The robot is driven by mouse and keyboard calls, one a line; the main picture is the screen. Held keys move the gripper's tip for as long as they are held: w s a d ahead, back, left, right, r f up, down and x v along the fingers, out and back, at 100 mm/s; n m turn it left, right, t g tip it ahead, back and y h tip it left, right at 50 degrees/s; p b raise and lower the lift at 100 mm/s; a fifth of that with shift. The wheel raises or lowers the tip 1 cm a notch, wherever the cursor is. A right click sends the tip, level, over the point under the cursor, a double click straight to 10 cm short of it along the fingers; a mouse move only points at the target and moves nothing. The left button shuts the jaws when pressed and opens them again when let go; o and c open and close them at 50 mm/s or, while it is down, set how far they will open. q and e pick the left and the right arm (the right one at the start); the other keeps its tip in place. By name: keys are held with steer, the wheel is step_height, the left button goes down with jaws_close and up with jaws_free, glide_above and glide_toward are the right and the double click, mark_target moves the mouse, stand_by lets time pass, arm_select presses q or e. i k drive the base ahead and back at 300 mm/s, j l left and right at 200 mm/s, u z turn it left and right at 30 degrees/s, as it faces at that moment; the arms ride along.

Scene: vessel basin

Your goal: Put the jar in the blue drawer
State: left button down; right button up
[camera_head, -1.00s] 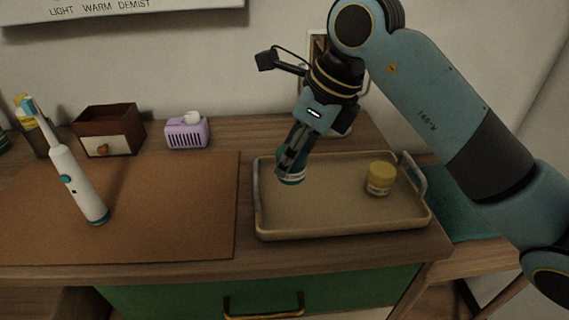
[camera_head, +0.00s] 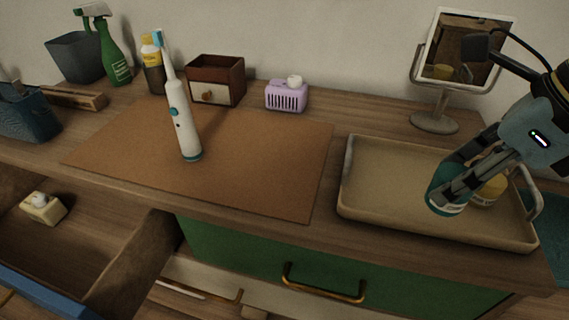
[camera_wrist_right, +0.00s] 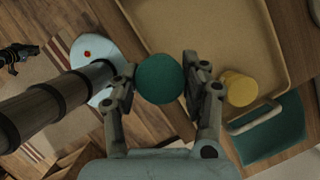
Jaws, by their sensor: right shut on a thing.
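My right gripper (camera_head: 447,190) is shut on a teal jar (camera_head: 446,203), which appears upright above the right half of the tray. In the right wrist view the jar's round teal top (camera_wrist_right: 160,79) sits between the two fingers (camera_wrist_right: 162,88). The blue drawer stands pulled open at the lower left; its blue front edge (camera_head: 42,298) and wooden side wall (camera_head: 135,262) show. A small cream block with a white top (camera_head: 42,208) lies inside it. My left gripper is not in view.
A yellow jar (camera_head: 490,190) stands on the beige tray (camera_head: 385,215), partly behind my gripper. An electric toothbrush (camera_head: 182,120) stands on the brown mat (camera_head: 265,150). A mirror (camera_head: 440,122) stands behind the tray. A green drawer (camera_head: 235,252) is below the tabletop.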

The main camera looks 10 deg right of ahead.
mark_target(88, 248)
steer(key=j+z, duration=0.4)
steer(key=i+j+z, duration=0.1)
steer(key=j+z, duration=0.35)
steer(key=j, duration=1.35)
steer(key=k+j+z, duration=0.15)
steer(key=j, duration=1.25)
steer(key=k+j+z, duration=0.15)
steer(key=j, duration=0.55)
